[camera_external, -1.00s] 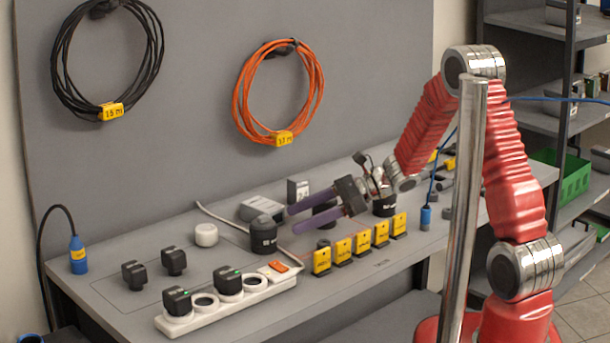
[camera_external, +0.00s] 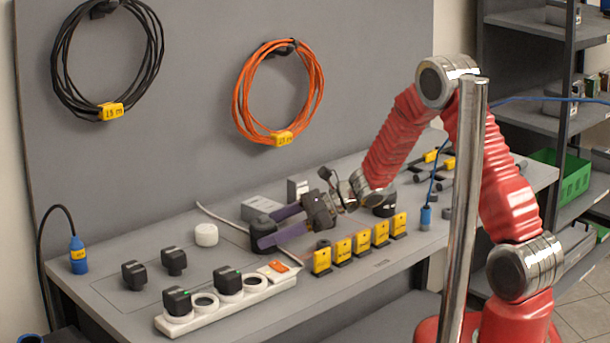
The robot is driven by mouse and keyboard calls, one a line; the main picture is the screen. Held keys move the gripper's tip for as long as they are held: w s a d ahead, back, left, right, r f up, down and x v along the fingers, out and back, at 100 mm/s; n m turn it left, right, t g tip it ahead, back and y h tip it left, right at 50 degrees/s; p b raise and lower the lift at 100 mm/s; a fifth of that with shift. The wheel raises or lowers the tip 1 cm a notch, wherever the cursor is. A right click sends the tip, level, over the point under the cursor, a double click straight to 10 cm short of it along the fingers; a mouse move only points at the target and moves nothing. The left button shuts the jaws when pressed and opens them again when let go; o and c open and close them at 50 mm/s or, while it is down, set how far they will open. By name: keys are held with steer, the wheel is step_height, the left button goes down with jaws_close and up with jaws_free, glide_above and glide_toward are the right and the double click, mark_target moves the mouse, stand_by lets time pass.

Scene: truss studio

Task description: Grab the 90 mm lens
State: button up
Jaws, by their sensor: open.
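A black cylinder (camera_external: 263,229) that looks like a lens stands upright on the grey table, left of my gripper. Its marking is too small to read, so I cannot tell if it is the 90 mm one. My gripper (camera_external: 267,231) is open, with its two purple fingers reaching left, one on each side of this cylinder. The near finger hides part of its lower front. I cannot tell whether the fingers touch it. Another black cylinder (camera_external: 384,206) stands farther right, partly behind my arm.
Several yellow tags (camera_external: 343,251) stand in a row along the front, close to my gripper. A white power strip (camera_external: 228,303) with black plugs lies front left. A white round piece (camera_external: 206,234) and a grey box (camera_external: 262,207) stand near the cylinder.

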mark_target(250, 251)
steer(key=shift+a, duration=0.1)
steer(key=shift+s+x, duration=0.2)
steer(key=shift+x, duration=2.3)
steer(key=shift+r, duration=0.1)
steer(key=shift+c, duration=0.5)
steer(key=c, duration=1.5)
